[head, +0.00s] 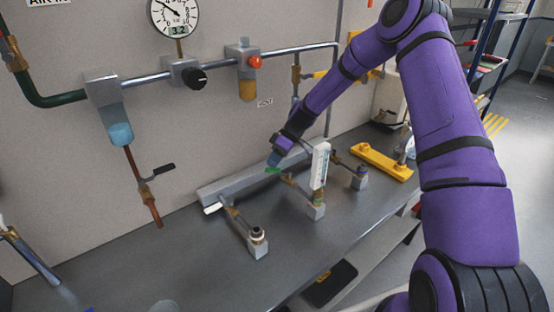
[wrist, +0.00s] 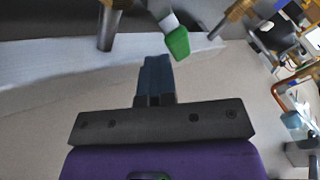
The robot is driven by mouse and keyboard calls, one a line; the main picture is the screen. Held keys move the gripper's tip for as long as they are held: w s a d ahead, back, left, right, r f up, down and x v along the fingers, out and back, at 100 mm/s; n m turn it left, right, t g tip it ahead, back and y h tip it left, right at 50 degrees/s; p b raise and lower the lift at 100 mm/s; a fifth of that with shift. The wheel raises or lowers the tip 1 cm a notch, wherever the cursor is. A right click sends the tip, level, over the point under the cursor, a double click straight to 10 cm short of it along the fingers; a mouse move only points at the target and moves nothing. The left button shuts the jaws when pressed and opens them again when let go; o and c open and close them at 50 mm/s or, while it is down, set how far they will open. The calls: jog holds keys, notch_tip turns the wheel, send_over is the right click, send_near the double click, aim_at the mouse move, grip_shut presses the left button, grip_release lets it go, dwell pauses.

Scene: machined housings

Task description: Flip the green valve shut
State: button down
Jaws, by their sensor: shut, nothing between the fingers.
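The green valve handle (head: 272,170) sits on the middle brass valve pipe (head: 293,184), which branches from the grey manifold bar on the bench. In the wrist view the green handle (wrist: 178,43) has a pale metal shank and lies just ahead and to the right of my fingertips. My gripper (head: 273,160) is shut and empty, its blue-grey fingers (wrist: 156,70) pressed together. The fingertips are very close to the handle; I cannot tell whether they touch it. The handle's far end and pivot are partly hidden in the head view.
A white-handled valve (head: 213,208) branches off to the left, and another branch (head: 358,178) lies to the right. A yellow bracket (head: 375,160) lies further right. The front bench surface (head: 330,235) is mostly clear.

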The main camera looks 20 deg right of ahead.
jog(key=shift+s+a+n+g, duration=0.7)
jog(key=shift+s+a+n, duration=0.15)
jog(key=shift+s+n, duration=0.3)
jog(key=shift+s+a+n+g+h, duration=0.2)
jog(key=shift+s+n+g+h, duration=0.45)
jog(key=shift+n, duration=0.6)
